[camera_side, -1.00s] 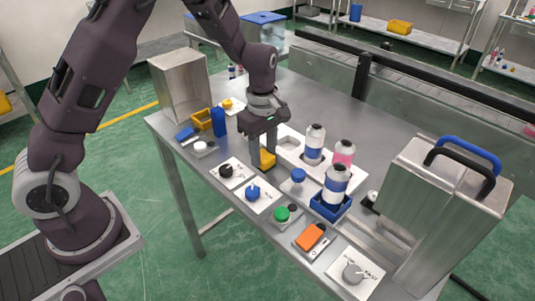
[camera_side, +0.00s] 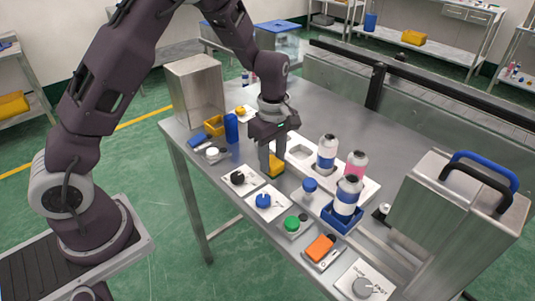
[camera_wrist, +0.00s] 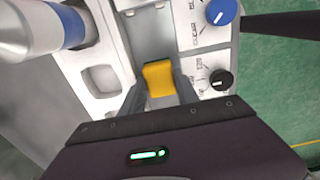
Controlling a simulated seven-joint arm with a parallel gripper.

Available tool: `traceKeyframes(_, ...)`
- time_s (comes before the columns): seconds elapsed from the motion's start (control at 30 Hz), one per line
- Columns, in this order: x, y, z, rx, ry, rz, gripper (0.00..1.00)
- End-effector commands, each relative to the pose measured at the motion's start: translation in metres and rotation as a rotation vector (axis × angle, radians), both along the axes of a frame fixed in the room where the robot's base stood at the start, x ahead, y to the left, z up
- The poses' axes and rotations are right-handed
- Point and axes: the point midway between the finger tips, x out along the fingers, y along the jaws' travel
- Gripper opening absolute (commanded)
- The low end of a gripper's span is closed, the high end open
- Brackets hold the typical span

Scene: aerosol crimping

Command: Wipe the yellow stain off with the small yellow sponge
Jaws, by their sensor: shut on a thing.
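My gripper (camera_side: 271,165) is shut on the small yellow sponge (camera_side: 278,167), low over the grey metal table between the black-knob panel and the white bottle tray. In the wrist view the sponge (camera_wrist: 158,78) sits between the two fingers (camera_wrist: 158,92), with its far end sticking out past them. It appears at or just above the table surface; I cannot tell whether it touches. No yellow stain can be made out in either view; it may be hidden under the sponge or the gripper.
The white tray (camera_side: 300,153) with bottles lies right of my gripper. Panels with a black knob (camera_side: 237,178) and a blue knob (camera_side: 263,200) stand in front. A metal machine (camera_side: 440,210) stands right.

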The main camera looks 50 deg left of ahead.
Motion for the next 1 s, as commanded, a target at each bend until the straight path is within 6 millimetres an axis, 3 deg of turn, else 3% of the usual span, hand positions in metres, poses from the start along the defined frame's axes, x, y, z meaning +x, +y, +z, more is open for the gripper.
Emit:
traceKeyframes(0.3, -0.001, -0.031, 0.001, -0.005, 0.005, -0.004, 0.0)
traceKeyframes(0.4, -0.002, -0.032, -0.002, -0.004, 0.006, -0.002, 0.0)
traceKeyframes(1.0, -0.001, 0.01, 0.0, -0.001, 0.004, 0.001, 0.0)
